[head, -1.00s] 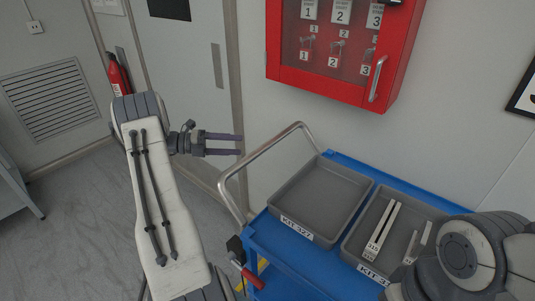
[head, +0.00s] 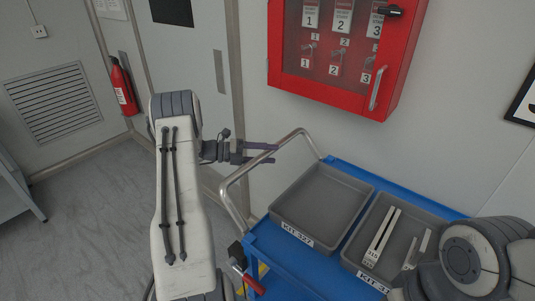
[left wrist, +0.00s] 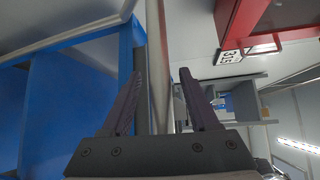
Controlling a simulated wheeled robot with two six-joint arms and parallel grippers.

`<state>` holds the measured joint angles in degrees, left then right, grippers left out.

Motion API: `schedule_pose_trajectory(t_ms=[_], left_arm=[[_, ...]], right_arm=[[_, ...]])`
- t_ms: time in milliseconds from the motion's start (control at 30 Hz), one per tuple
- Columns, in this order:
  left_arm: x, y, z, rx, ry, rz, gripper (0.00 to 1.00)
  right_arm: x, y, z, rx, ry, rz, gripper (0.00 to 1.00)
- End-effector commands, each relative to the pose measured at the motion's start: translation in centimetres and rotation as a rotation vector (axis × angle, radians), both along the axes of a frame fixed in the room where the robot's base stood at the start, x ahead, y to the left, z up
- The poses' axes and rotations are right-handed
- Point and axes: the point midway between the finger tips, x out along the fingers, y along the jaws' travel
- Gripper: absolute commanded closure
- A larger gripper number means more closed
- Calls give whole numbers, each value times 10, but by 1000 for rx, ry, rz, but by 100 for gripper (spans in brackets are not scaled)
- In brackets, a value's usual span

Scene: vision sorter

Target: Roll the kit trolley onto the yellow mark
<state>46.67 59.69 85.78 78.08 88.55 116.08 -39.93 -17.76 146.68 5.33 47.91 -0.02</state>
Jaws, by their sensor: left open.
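The kit trolley is blue (head: 290,262), with a bent metal push handle (head: 236,181) at its left end. My left gripper (head: 273,153) is open at the handle's upper bar. In the left wrist view the handle bar (left wrist: 158,65) runs between the two spread fingers (left wrist: 160,100), and the blue trolley frame (left wrist: 85,85) is on the left. I cannot tell whether the fingers touch the bar. My right gripper is out of view; only my right arm shows.
Two grey trays stand on the trolley, one empty (head: 318,190) and one (head: 356,258) with pale strips. A red-gripped lever (head: 245,277) is at its near-left corner. A red key cabinet (head: 335,104) hangs above. Open floor (head: 95,220) lies left.

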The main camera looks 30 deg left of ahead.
Motion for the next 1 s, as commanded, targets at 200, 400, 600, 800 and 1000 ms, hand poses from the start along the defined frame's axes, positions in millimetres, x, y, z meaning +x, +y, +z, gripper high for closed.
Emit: schedule_pose_trajectory(t_ms=[200, 400, 600, 800, 1000], left_arm=[[0, 0, 0, 0, 0, 0, 97], [0, 0, 0, 0, 0, 0, 100], [0, 0, 0, 1, 0, 0, 100], [0, 0, 0, 1, 0, -1, 100], [0, 1, 0, 1, 0, 0, 100]], right_arm=[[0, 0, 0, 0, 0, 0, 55], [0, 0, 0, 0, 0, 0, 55], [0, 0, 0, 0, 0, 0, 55], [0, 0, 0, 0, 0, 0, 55], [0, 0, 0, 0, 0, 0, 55]])
